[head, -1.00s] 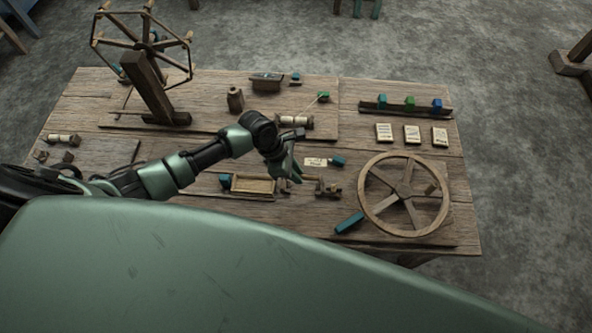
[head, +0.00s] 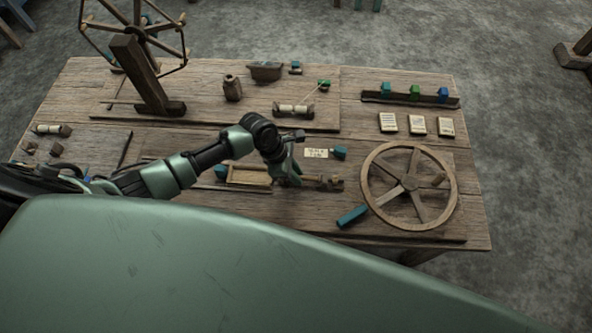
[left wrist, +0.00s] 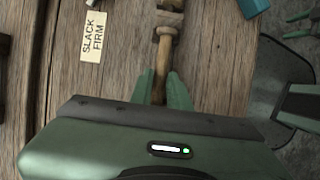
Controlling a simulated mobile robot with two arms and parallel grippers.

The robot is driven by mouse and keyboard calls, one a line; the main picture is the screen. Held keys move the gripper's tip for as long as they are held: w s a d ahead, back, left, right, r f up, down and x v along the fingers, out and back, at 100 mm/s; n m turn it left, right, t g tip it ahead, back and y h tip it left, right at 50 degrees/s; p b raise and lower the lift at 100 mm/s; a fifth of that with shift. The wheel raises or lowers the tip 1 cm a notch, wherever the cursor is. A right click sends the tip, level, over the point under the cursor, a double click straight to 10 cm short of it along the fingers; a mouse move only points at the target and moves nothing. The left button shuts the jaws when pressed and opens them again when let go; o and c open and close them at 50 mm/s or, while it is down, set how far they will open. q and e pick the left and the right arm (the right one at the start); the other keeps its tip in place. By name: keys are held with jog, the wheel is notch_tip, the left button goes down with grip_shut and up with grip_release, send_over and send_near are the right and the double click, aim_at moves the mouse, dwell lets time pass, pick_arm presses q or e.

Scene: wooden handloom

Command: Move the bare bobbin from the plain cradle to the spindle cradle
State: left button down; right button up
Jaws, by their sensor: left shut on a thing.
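My left gripper (head: 291,180) is low over the front middle of the bench. In the left wrist view its green fingers (left wrist: 160,88) are shut on a slim wooden piece, which looks like the bare bobbin (left wrist: 163,60). Its far end meets a wooden block (left wrist: 170,18). In the head view this piece (head: 311,178) runs right from my fingers to small wooden posts (head: 336,184), apparently the spindle cradle, beside the large wheel (head: 408,187). I cannot tell if it is seated. Two green prongs at the left wrist view's right edge look like my right gripper (left wrist: 297,26), standing open.
A SLACK/FIRM label (head: 316,153) and teal-ended lever (head: 340,153) lie just behind. A shallow wooden tray (head: 247,176) is left of my gripper. A teal block (head: 352,216) lies at the front.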

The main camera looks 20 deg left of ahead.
pick_arm(q)
jog(key=c, duration=1.3)
grip_release()
jog(key=shift+o, duration=0.2)
jog(key=p+v, duration=0.1)
jog(key=v, duration=0.6)
jog(key=shift+a+r, duration=0.2)
jog(key=shift+r, duration=0.1)
